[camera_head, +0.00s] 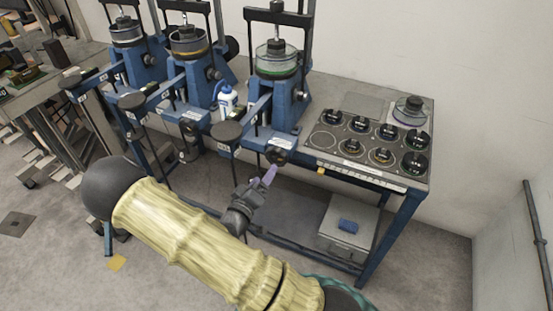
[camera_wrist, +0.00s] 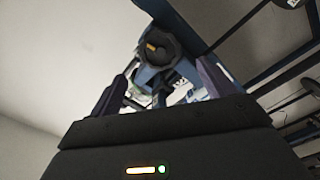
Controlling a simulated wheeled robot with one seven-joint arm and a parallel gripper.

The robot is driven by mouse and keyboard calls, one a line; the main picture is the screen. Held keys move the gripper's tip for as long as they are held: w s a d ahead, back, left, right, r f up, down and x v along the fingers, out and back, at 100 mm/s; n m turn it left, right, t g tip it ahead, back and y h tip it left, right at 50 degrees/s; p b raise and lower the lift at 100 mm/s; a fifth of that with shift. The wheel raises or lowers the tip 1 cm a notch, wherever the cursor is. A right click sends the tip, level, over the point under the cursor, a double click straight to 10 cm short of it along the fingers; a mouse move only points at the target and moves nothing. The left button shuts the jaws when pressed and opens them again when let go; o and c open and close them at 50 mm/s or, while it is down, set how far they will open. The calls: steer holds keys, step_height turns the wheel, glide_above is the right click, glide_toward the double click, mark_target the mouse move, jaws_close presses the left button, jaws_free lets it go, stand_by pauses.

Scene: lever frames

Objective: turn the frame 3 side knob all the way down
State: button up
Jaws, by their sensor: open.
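Several blue lever frames stand in a row on the bench; the rightmost one (camera_head: 283,100) has a glass-sided cup with a green ring on top. A dark round knob (camera_head: 277,156) sits at the bench front below it, and a small dark knob (camera_head: 299,95) sits on its right side. I cannot read which is labelled the side knob. My gripper (camera_head: 268,176) is just below the front knob, its purple fingers pointing up. In the wrist view my gripper (camera_wrist: 163,88) is open and empty, with a black round knob (camera_wrist: 158,46) with a yellow mark beyond the fingertips.
A panel of black-topped weights (camera_head: 370,140) lies right of the frame. A white and blue bottle (camera_head: 226,101) stands left of it. A lever arm with a round black pad (camera_head: 228,131) juts forward near my gripper. A grey box (camera_head: 348,228) sits on the lower shelf.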

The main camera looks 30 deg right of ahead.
mark_target(275, 159)
steer(key=x, duration=0.9)
steer(key=shift+w+d+b, duration=0.25)
steer(key=shift+d+b, duration=0.05)
steer(key=shift+b, duration=0.05)
steer(key=c, duration=1.2)
